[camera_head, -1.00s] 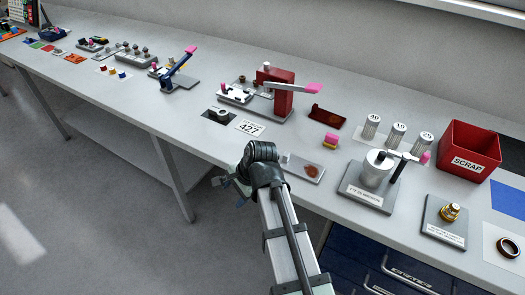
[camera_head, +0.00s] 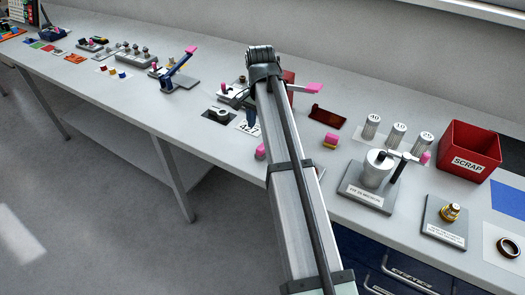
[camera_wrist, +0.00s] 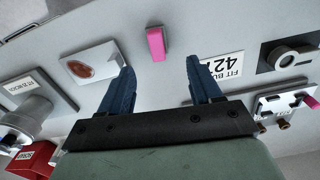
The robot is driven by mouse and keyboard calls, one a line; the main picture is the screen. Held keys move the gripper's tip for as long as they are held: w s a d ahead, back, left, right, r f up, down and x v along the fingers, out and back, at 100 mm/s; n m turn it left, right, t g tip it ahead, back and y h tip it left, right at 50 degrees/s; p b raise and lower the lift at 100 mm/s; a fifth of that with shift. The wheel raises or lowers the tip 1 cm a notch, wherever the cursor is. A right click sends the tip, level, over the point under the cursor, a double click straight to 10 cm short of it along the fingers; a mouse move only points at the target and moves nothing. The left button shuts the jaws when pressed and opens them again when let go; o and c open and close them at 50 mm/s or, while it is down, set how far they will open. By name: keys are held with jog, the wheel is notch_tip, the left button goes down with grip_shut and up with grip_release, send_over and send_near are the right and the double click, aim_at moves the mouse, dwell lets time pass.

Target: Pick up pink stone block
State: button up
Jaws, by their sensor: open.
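A pink block (camera_wrist: 156,43) lies on the grey bench in the wrist view, just beyond the fingertips and between their lines. It is apart from both fingers. My gripper (camera_wrist: 160,64) is open and empty, with two dark blue fingers spread. In the head view the pink block (camera_head: 260,152) shows beside my arm's left edge, near the bench's front edge. There my gripper is mostly hidden behind my arm.
A plate with a brown oval (camera_wrist: 93,64) lies left of the block, and the 427 card (camera_wrist: 222,69) lies right.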

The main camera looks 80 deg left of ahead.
aim_at(262, 146)
notch_tip(262, 146, down, 5)
jog(key=shift+r, duration=0.15)
jog(key=shift+w+d+f, duration=0.1)
jog(key=shift+d+f, duration=0.05)
jog(key=shift+f, duration=1.2)
jog(key=shift+w+d+f, duration=0.1)
jog(key=shift+f, duration=1.2)
jog(key=shift+s, duration=0.1)
jog(key=shift+c, duration=0.3)
grip_shut()
notch_tip(262, 146, up, 10)
jog(key=shift+r, duration=0.1)
